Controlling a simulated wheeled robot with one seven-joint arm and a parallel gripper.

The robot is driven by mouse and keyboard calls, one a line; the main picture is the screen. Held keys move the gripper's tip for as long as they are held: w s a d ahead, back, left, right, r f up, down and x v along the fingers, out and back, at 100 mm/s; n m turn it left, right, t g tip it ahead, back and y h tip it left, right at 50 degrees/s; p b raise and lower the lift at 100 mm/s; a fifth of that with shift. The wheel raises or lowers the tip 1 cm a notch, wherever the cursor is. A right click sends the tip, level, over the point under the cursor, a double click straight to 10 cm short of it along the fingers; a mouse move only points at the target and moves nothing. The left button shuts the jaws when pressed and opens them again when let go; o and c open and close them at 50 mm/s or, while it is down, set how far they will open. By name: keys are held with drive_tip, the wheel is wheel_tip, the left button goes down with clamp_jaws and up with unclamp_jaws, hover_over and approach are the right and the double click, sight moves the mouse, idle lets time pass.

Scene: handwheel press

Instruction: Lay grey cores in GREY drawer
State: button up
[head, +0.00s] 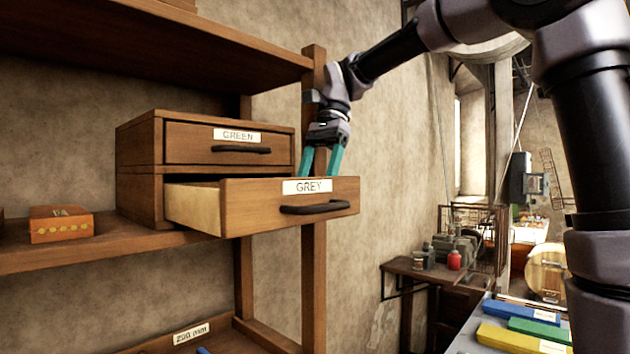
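The GREY drawer (250,209) is pulled out of the lower part of a small wooden cabinet (138,170) on a shelf. Its inside is mostly hidden by its front panel. My gripper (320,172) points down over the right end of the open drawer. Its two teal fingers stand wide apart. Their tips are hidden behind the drawer front, so I cannot see what lies at them. No grey core shows in this view.
The GREEN drawer (190,145) above is shut. A small wooden box (60,224) sits left on the shelf. A wooden post (314,275) stands behind the drawer. Blue, green and yellow blocks (522,339) lie on a surface at lower right.

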drive_tip(key=shift+f, duration=0.65)
idle(0.7)
drive_tip(key=o, duration=1.5)
drive_tip(key=shift+r, duration=3.5)
